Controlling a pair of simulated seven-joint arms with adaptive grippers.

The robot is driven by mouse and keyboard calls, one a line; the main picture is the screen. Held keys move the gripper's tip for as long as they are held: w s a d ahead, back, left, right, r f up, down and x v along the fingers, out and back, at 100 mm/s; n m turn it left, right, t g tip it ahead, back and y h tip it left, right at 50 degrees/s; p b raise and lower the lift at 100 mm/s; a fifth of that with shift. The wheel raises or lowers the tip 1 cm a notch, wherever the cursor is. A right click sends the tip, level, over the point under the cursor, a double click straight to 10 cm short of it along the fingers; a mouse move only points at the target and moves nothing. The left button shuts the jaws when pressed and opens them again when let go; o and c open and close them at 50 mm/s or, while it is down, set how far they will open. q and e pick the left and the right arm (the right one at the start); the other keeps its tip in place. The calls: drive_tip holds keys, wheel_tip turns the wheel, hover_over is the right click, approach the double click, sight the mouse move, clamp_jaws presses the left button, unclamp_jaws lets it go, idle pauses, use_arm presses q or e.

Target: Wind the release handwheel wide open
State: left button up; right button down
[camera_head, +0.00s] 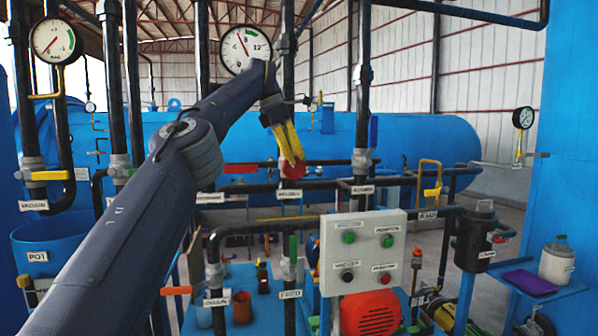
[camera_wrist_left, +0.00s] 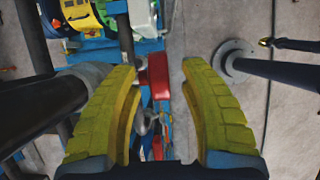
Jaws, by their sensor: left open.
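A small red part (camera_head: 292,170), which looks like the release handwheel, sits on the dark horizontal pipe in the middle of the head view, above a white label too small to read surely. In the left wrist view the red part (camera_wrist_left: 158,76) shows edge-on, with a grey metal stem by it. My left gripper (camera_head: 291,158) points down at it with yellow fingers, which partly cover it in the head view. In the left wrist view the gripper (camera_wrist_left: 160,70) is open, one finger on each side of the red part. I cannot tell whether they touch it. My right gripper is out of view.
Dark vertical pipes (camera_head: 362,90) stand close on both sides of my left gripper. A grey control box (camera_head: 363,252) with several buttons is below right. Pressure gauges (camera_head: 246,48) hang above. A large blue vessel (camera_head: 420,140) lies behind.

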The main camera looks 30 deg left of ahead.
sight(302, 177)
use_arm(q)
drive_tip(key=shift+a+f, duration=0.1)
drive_tip(key=shift+f, duration=0.5)
drive_tip(key=shift+x, duration=1.8)
drive_tip(key=shift+w, duration=0.1)
clamp_jaws()
